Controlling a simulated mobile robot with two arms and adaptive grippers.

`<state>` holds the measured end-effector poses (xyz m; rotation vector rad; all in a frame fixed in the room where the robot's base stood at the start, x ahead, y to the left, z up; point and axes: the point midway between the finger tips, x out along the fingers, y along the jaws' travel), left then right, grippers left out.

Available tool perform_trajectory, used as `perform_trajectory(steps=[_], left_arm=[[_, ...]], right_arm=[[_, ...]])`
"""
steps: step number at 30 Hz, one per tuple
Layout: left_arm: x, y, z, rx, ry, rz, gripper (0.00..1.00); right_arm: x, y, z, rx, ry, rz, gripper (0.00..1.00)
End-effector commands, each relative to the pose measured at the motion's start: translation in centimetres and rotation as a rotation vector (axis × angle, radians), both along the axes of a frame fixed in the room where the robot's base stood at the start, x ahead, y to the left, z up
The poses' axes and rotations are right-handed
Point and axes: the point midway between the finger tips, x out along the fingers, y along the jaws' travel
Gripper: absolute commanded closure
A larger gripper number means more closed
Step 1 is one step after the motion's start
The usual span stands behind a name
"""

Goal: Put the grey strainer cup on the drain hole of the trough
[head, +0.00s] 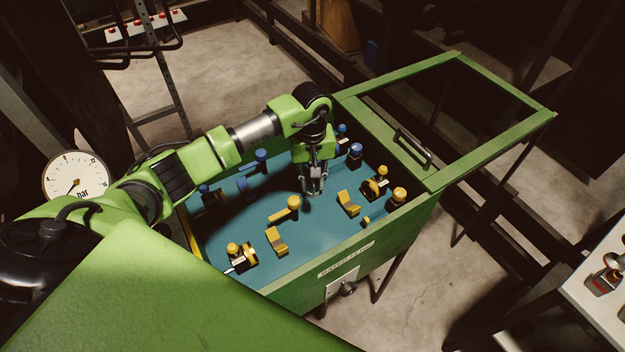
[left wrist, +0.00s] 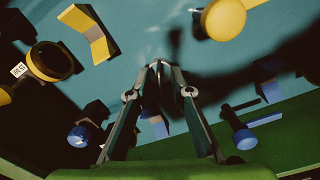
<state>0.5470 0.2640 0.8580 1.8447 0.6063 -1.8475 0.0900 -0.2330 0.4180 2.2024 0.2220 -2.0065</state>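The trough (head: 380,243) is a green box with a blue-green floor. My left gripper (head: 313,190) points down over its middle. In the left wrist view its fingers (left wrist: 158,68) run together at the tips; it looks shut, with nothing visible between them. I cannot make out a grey strainer cup or the drain hole in either view; the arm and dark shadows cover part of the floor. My right gripper is not in view.
Yellow-knobbed parts (head: 398,195) and blue-knobbed parts (head: 355,150) stand around the gripper in the trough. Yellow angled blocks (head: 348,203) lie between them. A green frame with a handle (head: 412,148) adjoins the right end. A pressure gauge (head: 75,178) is at left.

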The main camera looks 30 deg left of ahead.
Motion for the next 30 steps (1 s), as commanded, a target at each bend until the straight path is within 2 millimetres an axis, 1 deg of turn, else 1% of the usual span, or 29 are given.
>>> perform_trajectory(steps=[5, 7, 11, 15, 21, 25, 30], left_arm=[[0.0, 0.0, 0.7, 0.000, -0.001, 0.001, 0.79], [0.2, 0.1, 1.4, 0.001, -0.005, -0.001, 0.79], [0.2, 0.1, 4.1, 0.001, -0.008, -0.001, 0.79], [0.2, 0.2, 7.3, 0.002, -0.007, -0.001, 0.79], [0.1, 0.1, 10.8, 0.000, -0.004, 0.000, 0.79], [0.0, 0.2, 12.0, 0.001, -0.002, 0.000, 0.79], [0.0, 0.1, 12.4, -0.001, 0.001, 0.000, 0.79]], right_arm=[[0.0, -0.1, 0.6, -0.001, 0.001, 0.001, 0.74], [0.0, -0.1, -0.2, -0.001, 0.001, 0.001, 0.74], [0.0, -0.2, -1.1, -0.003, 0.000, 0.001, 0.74], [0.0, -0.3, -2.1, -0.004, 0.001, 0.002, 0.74], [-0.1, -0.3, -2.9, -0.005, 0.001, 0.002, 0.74], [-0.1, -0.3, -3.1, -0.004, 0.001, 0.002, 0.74], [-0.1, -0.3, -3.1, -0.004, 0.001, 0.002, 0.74]])
